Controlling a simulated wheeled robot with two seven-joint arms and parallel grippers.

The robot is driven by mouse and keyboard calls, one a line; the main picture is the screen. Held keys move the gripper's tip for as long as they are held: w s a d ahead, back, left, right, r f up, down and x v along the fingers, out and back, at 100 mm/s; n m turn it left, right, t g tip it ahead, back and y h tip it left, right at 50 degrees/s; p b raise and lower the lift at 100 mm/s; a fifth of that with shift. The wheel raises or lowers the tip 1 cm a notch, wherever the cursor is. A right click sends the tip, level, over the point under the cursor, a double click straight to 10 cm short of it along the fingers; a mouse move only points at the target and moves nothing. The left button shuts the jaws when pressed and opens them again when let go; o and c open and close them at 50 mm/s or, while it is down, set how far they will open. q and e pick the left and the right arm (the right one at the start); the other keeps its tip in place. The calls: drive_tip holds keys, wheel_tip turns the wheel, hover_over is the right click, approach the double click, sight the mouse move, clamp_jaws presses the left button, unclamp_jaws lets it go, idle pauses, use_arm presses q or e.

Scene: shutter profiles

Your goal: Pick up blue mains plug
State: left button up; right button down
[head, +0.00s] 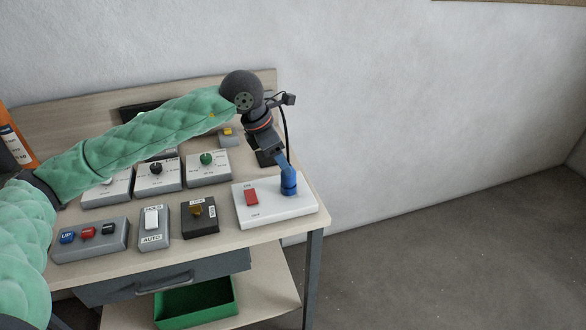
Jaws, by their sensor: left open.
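The blue mains plug (289,184) stands on the right part of a white board (262,212) with a red switch (251,197), on the table's right side. A blue piece rises from the plug towards my left gripper. My left gripper (275,158) is open and points down just above and left of the plug. Its fingertips are small and dark, and I cannot tell whether they touch the blue piece. My right gripper is not in view.
Control boxes with knobs, switches and buttons (90,240) crowd the table left of the white board. A dark cable hangs beside my left wrist. A green bin (197,302) sits on the lower shelf. The floor at right is clear.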

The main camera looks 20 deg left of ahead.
sight(289, 178)
use_arm(q)
drive_tip(key=shift+w+f, duration=0.45)
drive_tip(key=shift+f, duration=0.05)
drive_tip(key=shift+s+d+f+p, duration=0.1)
drive_tip(key=shift+d+f+p, duration=0.1)
drive_tip(key=shift+f+p, duration=0.25)
drive_tip(key=f+p, duration=0.1)
drive_tip(key=w+f, duration=0.1)
drive_tip(key=f, duration=0.1)
drive_tip(key=shift+d+f+p, duration=0.1)
drive_tip(key=shift+d+p, duration=0.05)
drive_tip(key=shift+p, duration=0.2)
drive_tip(key=shift+w+d+f, duration=0.1)
drive_tip(key=shift+d+f, duration=0.15)
drive_tip(key=shift+f, duration=0.3)
drive_tip(key=shift+w+d+f, duration=0.15)
drive_tip(key=shift+w+f, duration=0.05)
drive_tip(key=shift+f, duration=0.4)
drive_tip(key=c, duration=1.1)
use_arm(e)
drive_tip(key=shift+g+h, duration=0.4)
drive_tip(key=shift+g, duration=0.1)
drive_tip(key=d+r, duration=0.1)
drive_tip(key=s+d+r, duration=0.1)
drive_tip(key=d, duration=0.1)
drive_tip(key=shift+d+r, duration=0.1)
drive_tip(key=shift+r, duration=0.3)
